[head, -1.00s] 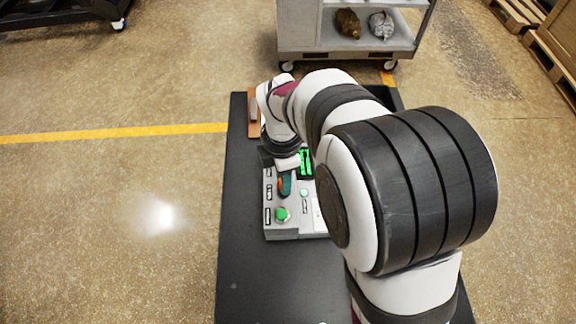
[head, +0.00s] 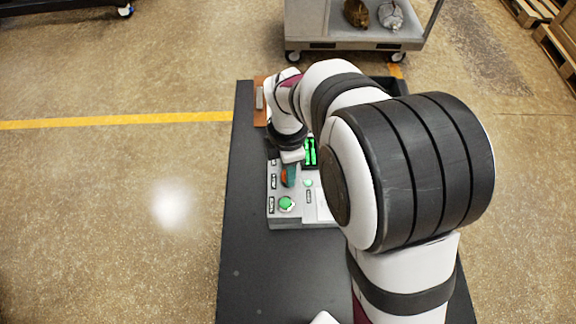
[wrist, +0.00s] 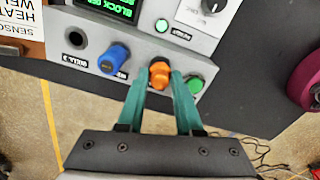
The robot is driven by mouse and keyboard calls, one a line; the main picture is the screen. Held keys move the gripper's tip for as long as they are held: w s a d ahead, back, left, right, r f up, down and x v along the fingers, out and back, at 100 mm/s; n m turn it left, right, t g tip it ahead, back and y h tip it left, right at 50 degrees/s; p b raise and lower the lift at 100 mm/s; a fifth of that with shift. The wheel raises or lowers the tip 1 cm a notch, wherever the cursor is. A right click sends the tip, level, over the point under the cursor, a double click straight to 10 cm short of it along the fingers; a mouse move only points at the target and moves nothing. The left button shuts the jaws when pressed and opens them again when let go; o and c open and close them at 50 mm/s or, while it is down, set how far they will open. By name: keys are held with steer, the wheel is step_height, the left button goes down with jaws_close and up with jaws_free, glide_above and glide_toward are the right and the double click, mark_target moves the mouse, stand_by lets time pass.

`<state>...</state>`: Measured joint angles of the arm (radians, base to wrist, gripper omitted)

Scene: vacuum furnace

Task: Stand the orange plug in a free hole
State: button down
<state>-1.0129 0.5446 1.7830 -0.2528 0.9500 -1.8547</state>
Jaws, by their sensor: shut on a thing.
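My gripper (wrist: 158,84) has two teal fingers shut on the orange plug (wrist: 160,72), one finger on each side. The plug is at the front strip of the grey panel (wrist: 220,45), between a blue plug (wrist: 114,58) and a green plug (wrist: 194,85). A dark open hole (wrist: 75,38) shows left of the blue plug. Whether the orange plug's lower end is inside a hole or above the panel is hidden. In the head view, my gripper (head: 289,174) is over the panel's left side, with the orange plug (head: 284,179) partly hidden.
A screen (wrist: 108,8) with green text, a lit green button (wrist: 162,25) and a dark knob (wrist: 213,5) are on the panel. The panel stands on a dark table (head: 265,270), clear in front. A grey cart (head: 350,42) stands behind.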

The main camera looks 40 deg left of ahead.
steer(key=shift+f, duration=0.45)
steer(key=shift+f, duration=0.15)
steer(key=shift+f, duration=0.25)
steer(key=shift+c, duration=0.5)
jaws_free()
steer(key=shift+r, duration=0.1)
steer(key=shift+r, duration=2.45)
